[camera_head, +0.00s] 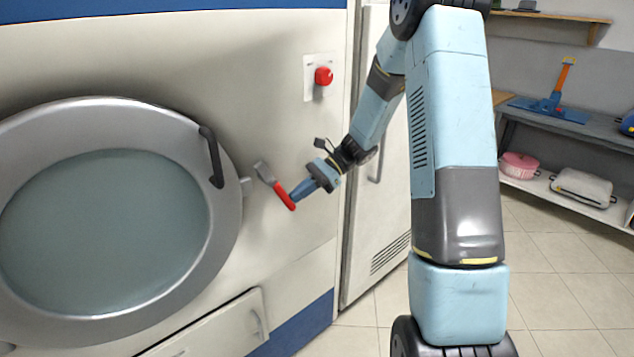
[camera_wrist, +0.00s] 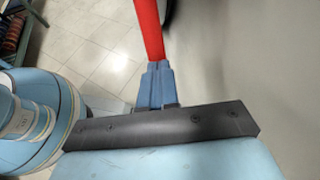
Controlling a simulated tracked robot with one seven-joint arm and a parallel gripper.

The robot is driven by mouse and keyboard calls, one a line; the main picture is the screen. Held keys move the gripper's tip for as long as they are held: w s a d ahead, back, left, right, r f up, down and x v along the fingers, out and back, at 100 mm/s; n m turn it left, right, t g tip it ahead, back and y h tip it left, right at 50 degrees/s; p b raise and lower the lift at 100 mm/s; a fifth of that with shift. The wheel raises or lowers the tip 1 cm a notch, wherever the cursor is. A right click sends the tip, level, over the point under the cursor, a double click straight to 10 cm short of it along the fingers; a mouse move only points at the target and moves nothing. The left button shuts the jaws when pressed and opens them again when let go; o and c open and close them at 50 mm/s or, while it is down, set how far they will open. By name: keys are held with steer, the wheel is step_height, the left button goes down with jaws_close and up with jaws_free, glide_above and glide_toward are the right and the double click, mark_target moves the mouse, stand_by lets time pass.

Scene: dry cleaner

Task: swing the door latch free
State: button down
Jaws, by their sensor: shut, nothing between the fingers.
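The door latch has a red handle (camera_head: 284,195) and a grey metal head (camera_head: 263,171). It sits on the machine's front just right of the round door (camera_head: 228,225), tilted, with the handle pointing down and right. The door looks closed. My gripper (camera_head: 296,196) is shut and empty, with its tips at the lower part of the red handle. In the wrist view, the red handle (camera_wrist: 149,30) rises right beyond the blue fingertips (camera_wrist: 158,66). I cannot tell whether they touch. The latch's head is out of the wrist view.
The door has a black handle (camera_head: 211,157) on its right side. A red button (camera_head: 323,76) is on the panel above the latch. A drawer (camera_head: 215,330) is below. A white cabinet (camera_head: 381,230) stands behind my arm. Shelves (camera_head: 560,185) with a pink pot are at right.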

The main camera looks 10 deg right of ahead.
mark_target(293, 207)
steer(key=f+y, duration=0.1)
steer(key=a+f+g+y, duration=0.1)
steer(key=y, duration=0.1)
steer(key=shift+s+a+f+m, duration=0.1)
steer(key=shift+s+a+m, duration=0.1)
steer(key=shift+s+m, duration=0.15)
steer(key=shift+s+a+f+g+y, duration=0.25)
steer(key=shift+a+y, duration=0.15)
steer(key=shift+y, duration=0.2)
steer(key=shift+s+a+f+g+y, duration=0.2)
steer(key=shift+a+y, duration=0.15)
steer(key=shift+y, duration=0.25)
steer(key=shift+s+a, duration=0.2)
steer(key=shift+s, duration=0.05)
steer(key=shift+d, duration=0.4)
steer(key=v, duration=1.3)
steer(key=shift+w+d, duration=0.3)
steer(key=shift+m, duration=0.25)
